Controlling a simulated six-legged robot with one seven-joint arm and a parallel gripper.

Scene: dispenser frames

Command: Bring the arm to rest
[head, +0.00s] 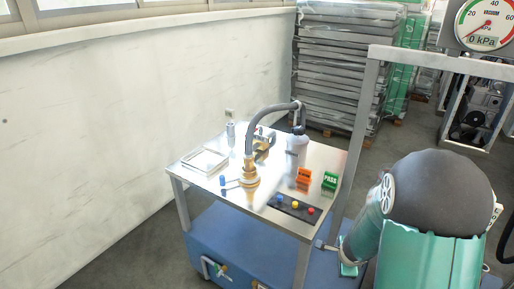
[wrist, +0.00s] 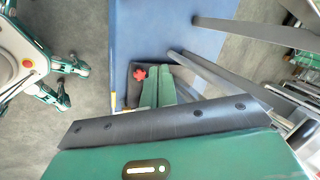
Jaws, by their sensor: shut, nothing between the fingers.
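My arm (head: 430,200), with green housings and a large dark rounded joint, fills the lower right of the head view, to the right of the work table and apart from its top. My gripper (wrist: 164,72) shows in the wrist view as two narrow green fingers close together beyond a black edge strip. It is shut and empty. It points down past the blue lower part of the table (wrist: 150,28); a red knob (wrist: 138,72) shows beside the fingers. The gripper's fingers are not clearly visible in the head view.
The steel table top (head: 232,150) carries a brass fitting (head: 249,172) with a black hose, a grey bottle (head: 297,148), a white tray (head: 204,160), orange and green blocks, and a button panel (head: 294,207). A grey post (head: 358,140) stands between table and arm. A gauge hangs upper right.

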